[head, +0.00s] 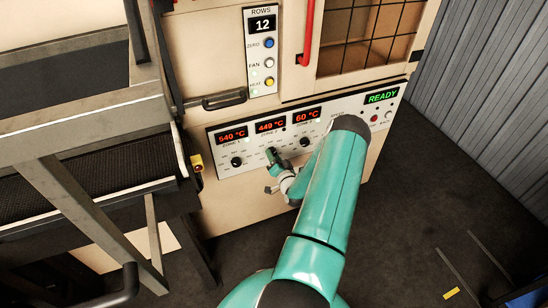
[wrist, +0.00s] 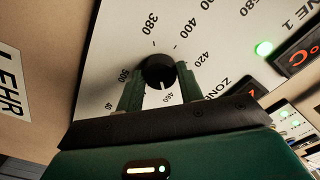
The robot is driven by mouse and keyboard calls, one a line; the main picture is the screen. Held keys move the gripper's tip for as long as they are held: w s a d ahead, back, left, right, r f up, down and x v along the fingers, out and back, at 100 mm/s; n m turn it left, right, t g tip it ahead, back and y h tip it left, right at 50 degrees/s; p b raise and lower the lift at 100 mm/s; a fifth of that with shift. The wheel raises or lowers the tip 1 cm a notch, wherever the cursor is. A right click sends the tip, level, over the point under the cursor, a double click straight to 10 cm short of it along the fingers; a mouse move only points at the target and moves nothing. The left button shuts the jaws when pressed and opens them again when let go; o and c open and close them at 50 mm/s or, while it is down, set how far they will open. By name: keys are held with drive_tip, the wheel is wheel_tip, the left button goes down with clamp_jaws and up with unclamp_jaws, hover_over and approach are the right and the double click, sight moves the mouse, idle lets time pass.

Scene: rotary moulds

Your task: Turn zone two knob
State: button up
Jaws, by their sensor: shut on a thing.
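The zone two knob (wrist: 158,71) is black and round on a white numbered dial in the wrist view. A white pointer mark on it faces down the picture, near the 460 mark. My gripper (wrist: 158,84) has its two green fingers on either side of the knob, shut on it. In the head view, my gripper (head: 272,155) is at the panel under the zone two display (head: 270,127), which reads 449 °C. There the gripper largely hides the knob.
The zone one knob (head: 237,161) lies to the left, under a 540 °C display (head: 231,135). The zone three knob (head: 304,142) is to the right, under a 60 °C display (head: 307,115). A green READY display (head: 381,96) is lit. A conveyor frame (head: 75,130) stands at left.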

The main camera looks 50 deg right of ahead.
drive_tip(key=o, duration=1)
drive_tip(key=v, duration=1.3)
drive_tip(key=shift+s+a+f, duration=0.1)
drive_tip(key=shift+s+a, duration=0.05)
drive_tip(key=shift+s, duration=0.2)
